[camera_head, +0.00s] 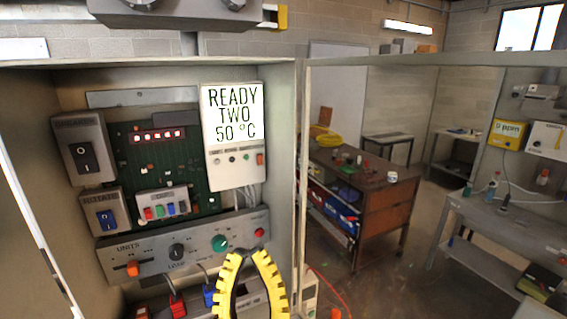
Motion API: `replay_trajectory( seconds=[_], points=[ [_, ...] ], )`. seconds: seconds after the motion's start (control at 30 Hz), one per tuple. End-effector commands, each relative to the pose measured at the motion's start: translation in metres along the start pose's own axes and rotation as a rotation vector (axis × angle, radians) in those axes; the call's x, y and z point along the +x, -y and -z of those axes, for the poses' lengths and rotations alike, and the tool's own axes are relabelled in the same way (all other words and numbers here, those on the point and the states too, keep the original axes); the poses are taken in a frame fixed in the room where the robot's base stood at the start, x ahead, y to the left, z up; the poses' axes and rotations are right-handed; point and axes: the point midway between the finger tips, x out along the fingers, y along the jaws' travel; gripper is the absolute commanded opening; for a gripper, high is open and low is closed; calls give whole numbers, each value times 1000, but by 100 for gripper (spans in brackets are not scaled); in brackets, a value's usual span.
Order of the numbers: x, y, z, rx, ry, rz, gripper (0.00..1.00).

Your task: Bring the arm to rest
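My gripper (248,254) shows at the bottom centre as two curved yellow, toothed fingers with dark inner edges. It is in front of the lower part of an open control cabinet (298,150). The fingertips lie close together in the picture, and I cannot tell whether they meet. I see nothing held between them. The rest of my arm is below the picture. A white display unit (235,172) in the cabinet reads "READY TWO 50 °C".
The cabinet holds a green circuit board (165,165), rocker switches (86,157) and a grey knob panel (184,245). Red and blue connectors (177,304) sit close left of my gripper. A workbench (375,185) and a side table (510,235) stand farther right, with open floor between.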

Motion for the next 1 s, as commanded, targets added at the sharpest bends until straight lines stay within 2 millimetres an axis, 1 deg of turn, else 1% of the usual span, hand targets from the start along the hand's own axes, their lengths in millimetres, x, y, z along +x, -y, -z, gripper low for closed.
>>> replay_trajectory(
  seconds=[0.03, 0.1, 0.2, 0.3, 0.37, 0.43, 0.47, 0.5, 0.53, 0.8, 0.9, 1.0],
  points=[
    [9, -37, 33, -67, 6, -17, 0],
    [10, -68, 63, -125, 68, -29, 0],
    [1, -93, 89, -158, 178, -55, 0],
    [-14, -102, 98, -139, 296, -81, 0],
    [-27, -103, 96, -113, 376, -97, 0],
    [-42, -107, 83, -69, 490, -124, 0],
    [-49, -108, 69, -40, 555, -136, 0],
    [-28, -109, 86, -21, 551, -139, 0],
    [-17, -110, 94, -22, 549, -138, 0],
    [54, -115, 148, -13, 549, -139, 0],
    [70, -116, 160, -11, 550, -140, 0],
    [73, -117, 163, -9, 550, -140, 0]
  ],
)
